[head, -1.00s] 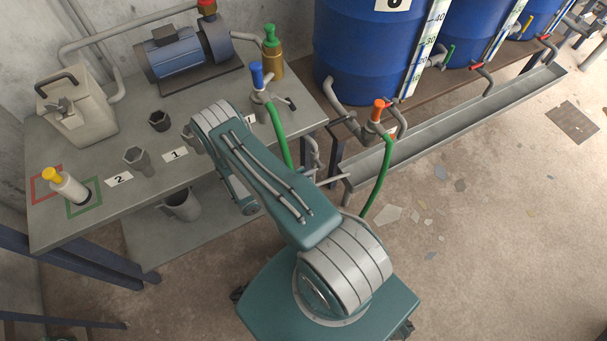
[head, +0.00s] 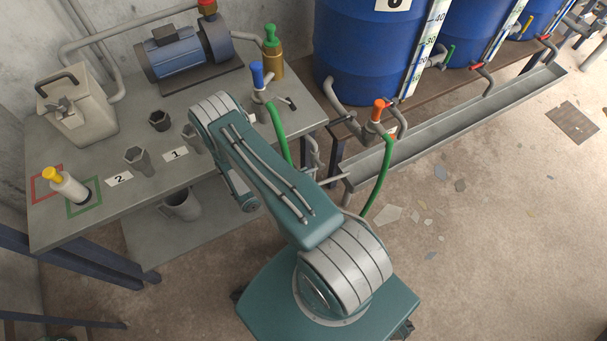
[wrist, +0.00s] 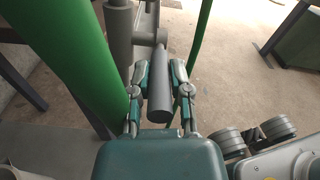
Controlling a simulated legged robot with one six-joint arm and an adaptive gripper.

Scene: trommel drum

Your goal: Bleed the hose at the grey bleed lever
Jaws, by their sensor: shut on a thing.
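In the wrist view my gripper (wrist: 160,76) has its two fingers on either side of the grey bleed lever (wrist: 160,88), a plain grey cylinder, and is shut on it. The lever's upper end meets grey pipework (wrist: 118,22). The green hose (wrist: 82,60) passes close on the left of the gripper, and a thinner-looking green length (wrist: 198,40) shows on the right. In the head view the hose (head: 279,136) drops from a blue-topped fitting (head: 257,76), and a green length (head: 378,185) hangs from an orange-topped valve (head: 379,108). My arm hides the gripper there.
The grey bench (head: 210,75) carries a blue pump (head: 175,55), a jerrycan (head: 75,105), a yellow-topped bottle (head: 65,185) and several grey sockets. Blue drums (head: 360,50) stand behind a long metal trough (head: 450,125). The floor at right is mostly clear.

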